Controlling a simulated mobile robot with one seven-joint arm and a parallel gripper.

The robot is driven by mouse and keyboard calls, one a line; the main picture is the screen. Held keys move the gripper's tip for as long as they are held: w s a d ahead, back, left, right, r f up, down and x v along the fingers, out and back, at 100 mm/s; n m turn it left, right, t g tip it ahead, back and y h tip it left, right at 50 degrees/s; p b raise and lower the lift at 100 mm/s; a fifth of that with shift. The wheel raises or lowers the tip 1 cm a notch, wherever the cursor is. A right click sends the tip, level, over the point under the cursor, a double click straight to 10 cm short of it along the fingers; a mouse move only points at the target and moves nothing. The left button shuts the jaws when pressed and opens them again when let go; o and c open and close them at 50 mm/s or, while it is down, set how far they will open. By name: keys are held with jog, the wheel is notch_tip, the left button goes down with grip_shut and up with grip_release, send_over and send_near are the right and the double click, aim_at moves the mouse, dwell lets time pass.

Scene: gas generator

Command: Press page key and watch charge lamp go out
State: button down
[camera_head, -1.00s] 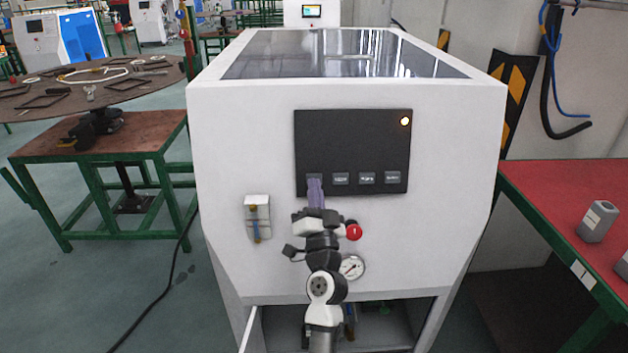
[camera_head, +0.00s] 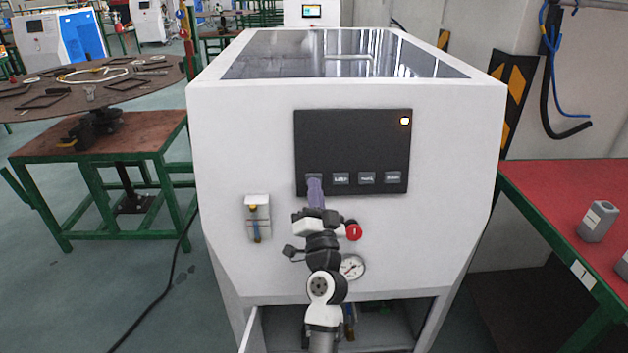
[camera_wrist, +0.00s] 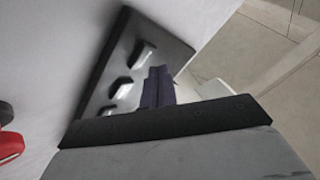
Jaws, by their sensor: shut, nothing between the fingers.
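The black control panel (camera_head: 352,140) is on the front of the white generator cabinet (camera_head: 230,130).
A red knob (camera_head: 354,232) and a pressure gauge (camera_head: 351,267) sit just right of my arm. A filter unit (camera_head: 257,218) is at left on the cabinet front. A red-topped table (camera_head: 555,200) stands at right, a green-framed table (camera_head: 100,160) at left.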

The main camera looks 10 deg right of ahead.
jog(key=shift+w+d+f+b, duration=0.1)
jog(key=shift+w+f+b, duration=0.05)
jog(key=shift+w+b, duration=0.25)
jog(key=shift+w+f, duration=0.1)
jog(key=shift+w, duration=0.35)
dwell(0.7)
jog(key=shift+s, duration=0.1)
jog(key=shift+s+r, duration=0.2)
jog(key=shift+s, duration=0.55)
jog(key=shift+s, duration=0.1)
jog(key=s, duration=0.1)
jog(key=s+r+p, duration=0.1)
jog(key=s, duration=0.1)
jog(key=s+a, duration=0.1)
jog(key=shift+s+a+r+p, duration=0.1)
jog(key=shift+s+r+p, duration=0.1)
jog(key=shift+s+p, duration=0.1)
jog(key=shift+w, duration=0.1)
dwell(0.5)
